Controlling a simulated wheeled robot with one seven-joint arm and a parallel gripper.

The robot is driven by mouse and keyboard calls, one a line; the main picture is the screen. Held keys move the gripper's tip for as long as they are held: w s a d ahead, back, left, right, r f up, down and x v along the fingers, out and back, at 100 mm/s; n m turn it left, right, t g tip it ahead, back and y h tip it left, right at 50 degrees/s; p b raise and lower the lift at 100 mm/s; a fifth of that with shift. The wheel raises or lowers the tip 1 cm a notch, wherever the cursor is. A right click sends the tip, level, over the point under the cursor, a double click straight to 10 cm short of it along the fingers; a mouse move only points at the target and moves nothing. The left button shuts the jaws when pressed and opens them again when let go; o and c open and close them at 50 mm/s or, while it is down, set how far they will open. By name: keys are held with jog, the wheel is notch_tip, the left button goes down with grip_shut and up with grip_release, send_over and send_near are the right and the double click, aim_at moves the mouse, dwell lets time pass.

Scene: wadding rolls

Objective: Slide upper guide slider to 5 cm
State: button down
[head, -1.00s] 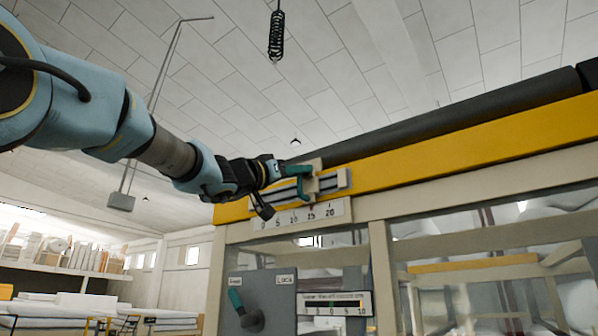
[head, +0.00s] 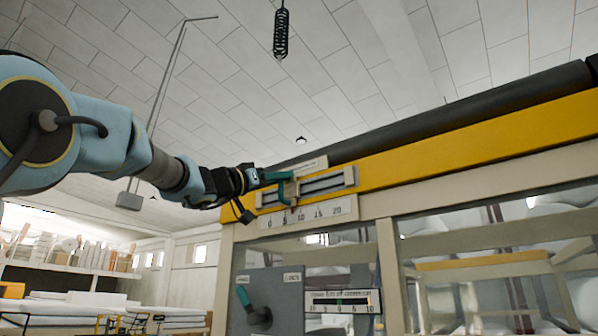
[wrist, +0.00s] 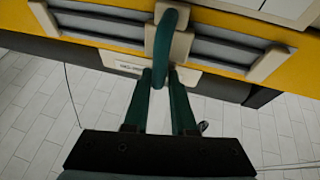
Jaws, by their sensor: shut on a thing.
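The upper guide slider (head: 289,190) is a beige block with a green handle, on grey rails along the yellow beam. In the head view it stands above the scale plate (head: 310,214), between the 5 and 10 marks as far as I can tell. In the wrist view the curved green handle (wrist: 167,35) stands out from the beige slider block (wrist: 181,50). My gripper (head: 263,178) is shut on this handle, with its dark green fingers on either side in the wrist view (wrist: 162,80).
A dark roller (head: 450,112) runs above the yellow beam (head: 450,150). A coiled spring (head: 281,33) hangs from the ceiling.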

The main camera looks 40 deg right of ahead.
jog(key=shift+w+a+r, duration=0.1)
jog(key=shift+w+a, duration=0.05)
jog(key=shift+w, duration=0.35)
jog(key=shift+w+a, duration=0.15)
jog(key=shift+w, duration=0.35)
jog(key=c, duration=0.8)
grip_release()
jog(key=shift+c, duration=0.2)
jog(key=b+v, duration=0.5)
jog(key=v, duration=0.6)
